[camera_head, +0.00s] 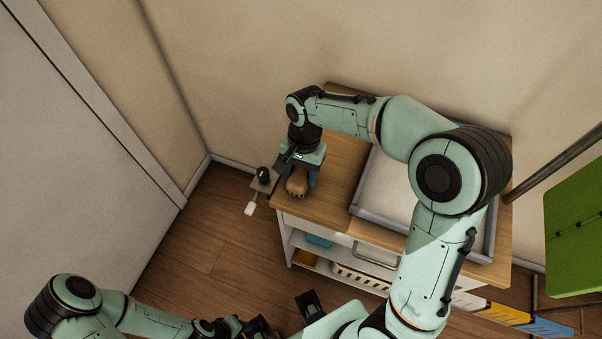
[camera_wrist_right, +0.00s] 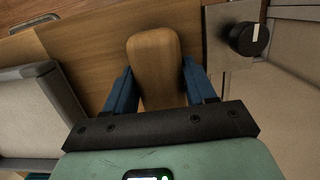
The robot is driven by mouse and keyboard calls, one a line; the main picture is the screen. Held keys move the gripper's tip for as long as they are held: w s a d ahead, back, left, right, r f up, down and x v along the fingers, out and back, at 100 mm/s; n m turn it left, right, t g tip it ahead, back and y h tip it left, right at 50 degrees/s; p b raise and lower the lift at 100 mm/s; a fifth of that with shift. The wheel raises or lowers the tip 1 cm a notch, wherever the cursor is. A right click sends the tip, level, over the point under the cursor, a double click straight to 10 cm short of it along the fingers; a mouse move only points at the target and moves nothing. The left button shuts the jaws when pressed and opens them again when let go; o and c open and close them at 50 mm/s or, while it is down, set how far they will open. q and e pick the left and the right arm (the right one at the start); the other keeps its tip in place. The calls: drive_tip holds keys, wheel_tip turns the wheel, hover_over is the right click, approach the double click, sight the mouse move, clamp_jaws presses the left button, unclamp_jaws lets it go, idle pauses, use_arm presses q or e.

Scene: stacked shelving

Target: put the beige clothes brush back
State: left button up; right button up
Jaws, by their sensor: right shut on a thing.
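The beige clothes brush (camera_head: 297,186) is at the left front corner of the wooden top of the shelf unit. My right gripper (camera_head: 299,179) points down over that corner and is shut on the brush. In the right wrist view the brush (camera_wrist_right: 154,62) sits between the two blue fingers of my right gripper (camera_wrist_right: 156,92). Its rounded end points away from the palm. I cannot tell whether the brush touches the wood. My left gripper (camera_head: 252,328) is low at the bottom edge, partly cut off, and its fingers are unclear.
A black knob (camera_head: 263,173) on a small plate is beside the unit's left edge; it shows in the wrist view (camera_wrist_right: 249,38). A grey-rimmed pad (camera_head: 360,210) covers much of the top. Shelves below hold a white basket (camera_head: 360,283). A green chair (camera_head: 575,240) stands right.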

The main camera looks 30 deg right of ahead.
drive_tip(key=shift+f, duration=0.3)
drive_tip(key=shift+f, duration=0.15)
drive_tip(key=o, duration=1.1)
drive_tip(key=shift+r, duration=0.25)
wheel_tip(320, 180, up, 12)
drive_tip(key=w+d+p, duration=0.1)
drive_tip(key=p, duration=0.1)
drive_tip(key=shift+d+f, duration=0.15)
drive_tip(key=shift+d, duration=0.05)
